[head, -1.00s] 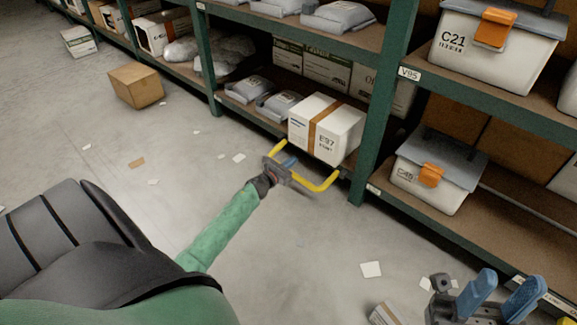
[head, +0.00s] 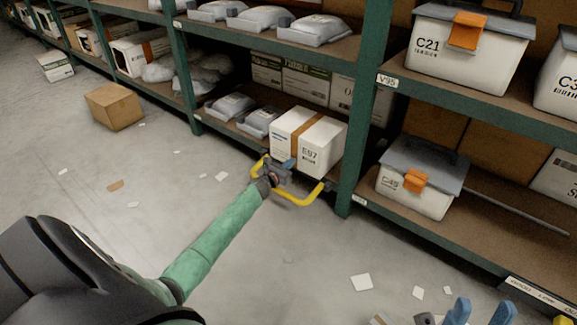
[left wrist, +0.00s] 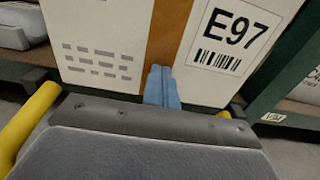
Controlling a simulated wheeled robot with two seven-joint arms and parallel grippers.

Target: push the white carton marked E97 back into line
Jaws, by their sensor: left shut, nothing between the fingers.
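The white carton marked E97 (head: 323,148) has a brown tape strip and sits on the lower shelf, at the shelf's front edge, just left of a green upright. Its printed front fills the upper part of the left wrist view (left wrist: 110,45). My left gripper (head: 289,165) is shut and empty, low in front of the carton. Its blue fingertips (left wrist: 161,72) overlap the carton's lower front near the tape strip; I cannot tell whether they touch. My right gripper (head: 481,311) is partly cut off at the bottom edge, with its blue fingers apart.
Grey bags (head: 258,121) lie left of the carton, with other cartons (head: 305,84) behind. A lidded bin (head: 417,188) stands right of the green upright (head: 358,120). The shelf above holds more bags.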

